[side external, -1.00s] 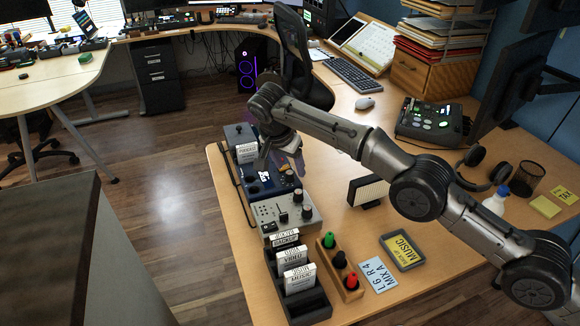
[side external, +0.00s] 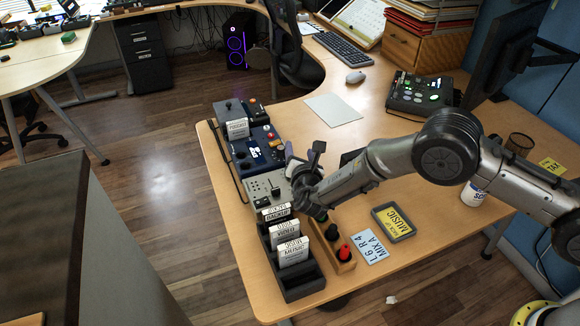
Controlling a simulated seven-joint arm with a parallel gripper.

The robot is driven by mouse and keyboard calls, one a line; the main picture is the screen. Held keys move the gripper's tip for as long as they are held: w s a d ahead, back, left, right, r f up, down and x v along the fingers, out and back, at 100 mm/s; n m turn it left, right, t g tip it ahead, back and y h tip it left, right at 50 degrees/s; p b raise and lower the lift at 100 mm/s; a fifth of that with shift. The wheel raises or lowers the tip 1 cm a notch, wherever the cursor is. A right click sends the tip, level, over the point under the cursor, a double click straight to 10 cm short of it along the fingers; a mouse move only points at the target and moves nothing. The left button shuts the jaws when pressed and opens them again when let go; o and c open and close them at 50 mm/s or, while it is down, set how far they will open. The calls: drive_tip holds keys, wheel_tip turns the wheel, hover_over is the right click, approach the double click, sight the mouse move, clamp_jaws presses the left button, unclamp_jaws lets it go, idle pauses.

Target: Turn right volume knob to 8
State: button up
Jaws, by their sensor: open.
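The grey control box (side external: 262,186) stands in the row of devices on the desk's left side. A dark control shows on its top. Its right-hand part is covered by my gripper and wrist, so the right volume knob and its setting cannot be seen. My gripper (side external: 297,178) is open, low over the right side of this box; its fingertips are partly hidden, and I cannot tell whether they touch the knob. A blue card (side external: 370,246) reads "L 6 R 4 MIX A".
A black rack (side external: 297,284) with labelled cartridges stands in front of the box. A wooden block (side external: 346,266) with black and red knobs is close to my gripper. A blue device (side external: 248,157) stands behind.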

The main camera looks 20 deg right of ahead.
drive_tip(key=s+a+f+n+y, duration=0.1)
drive_tip(key=s+f+n+y, duration=0.3)
drive_tip(key=s+n, duration=0.45)
drive_tip(key=shift+m+g, duration=0.35)
drive_tip(key=shift+g, duration=0.05)
drive_tip(key=x, duration=0.8)
drive_tip(key=a+r+x, duration=0.1)
drive_tip(key=x, duration=0.3)
drive_tip(key=shift+w+f, duration=0.15)
drive_tip(key=shift+w, duration=0.35)
clamp_jaws()
